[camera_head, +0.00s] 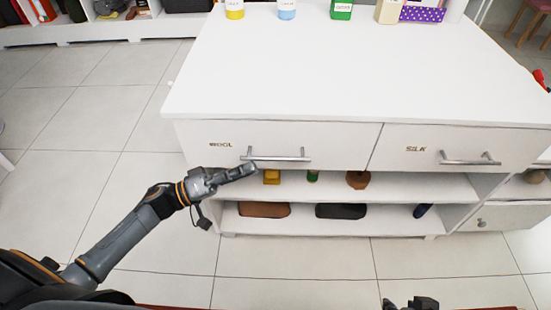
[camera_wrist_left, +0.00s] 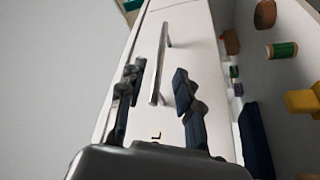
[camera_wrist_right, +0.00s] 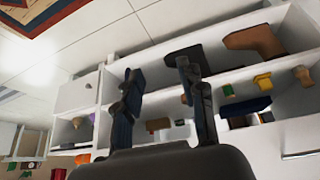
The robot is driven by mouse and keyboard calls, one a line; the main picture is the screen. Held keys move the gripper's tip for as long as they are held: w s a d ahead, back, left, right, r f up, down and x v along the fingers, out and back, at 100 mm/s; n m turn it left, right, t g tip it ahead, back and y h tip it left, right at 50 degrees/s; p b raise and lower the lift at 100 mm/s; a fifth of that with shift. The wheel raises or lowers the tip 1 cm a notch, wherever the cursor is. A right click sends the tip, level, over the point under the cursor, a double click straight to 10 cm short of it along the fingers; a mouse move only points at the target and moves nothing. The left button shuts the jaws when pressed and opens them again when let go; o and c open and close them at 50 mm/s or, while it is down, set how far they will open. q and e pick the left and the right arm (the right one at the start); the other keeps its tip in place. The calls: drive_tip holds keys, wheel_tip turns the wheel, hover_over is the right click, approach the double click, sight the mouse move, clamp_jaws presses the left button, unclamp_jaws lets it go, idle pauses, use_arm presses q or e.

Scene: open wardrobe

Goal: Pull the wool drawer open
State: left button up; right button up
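The wool drawer (camera_head: 270,133) is the left drawer under the white top, with a "WOOL" label and a grey bar handle (camera_head: 285,158). Its front looks flush with the silk drawer beside it. My left gripper (camera_head: 250,170) is at the left end of this handle. In the left wrist view the left gripper (camera_wrist_left: 158,88) is open, and the handle (camera_wrist_left: 160,65) runs between its fingertips in the picture; contact cannot be told. My right gripper (camera_head: 412,302) is low at the bottom edge, away from the drawers. In the right wrist view the right gripper (camera_wrist_right: 160,82) is open and empty.
The silk drawer (camera_head: 455,146) has its own handle (camera_head: 470,159). Open shelves below hold a yellow item (camera_head: 272,177), a brown block (camera_head: 358,180) and shoe-like items (camera_head: 264,210). Several containers (camera_head: 341,10) stand along the top's far edge. Tiled floor in front is clear.

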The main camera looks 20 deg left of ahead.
sight(275, 159)
use_arm(q)
drive_tip(key=x, duration=0.6)
drive_tip(key=shift+w+d+b, duration=0.1)
drive_tip(key=shift+d+b, duration=0.1)
drive_tip(key=shift+b, duration=0.15)
drive_tip(key=shift+w+d+r, duration=0.15)
drive_tip(key=shift+w+d, duration=0.3)
drive_tip(key=shift+d, duration=0.1)
use_arm(e)
drive_tip(key=shift+w+a+r+t+y, duration=0.1)
drive_tip(key=shift+w+a+r+t, duration=0.3)
drive_tip(key=shift+w, duration=0.35)
drive_tip(key=shift+w+a+r+t+y, duration=0.1)
drive_tip(key=shift+w+r+t, duration=0.15)
drive_tip(key=shift+w+t, duration=0.4)
drive_tip(key=shift+w+a+r+t+y, duration=0.1)
drive_tip(key=shift+w+a+r+t, duration=0.2)
drive_tip(key=shift+w, duration=0.6)
use_arm(q)
drive_tip(key=shift+c, duration=0.4)
clamp_jaws()
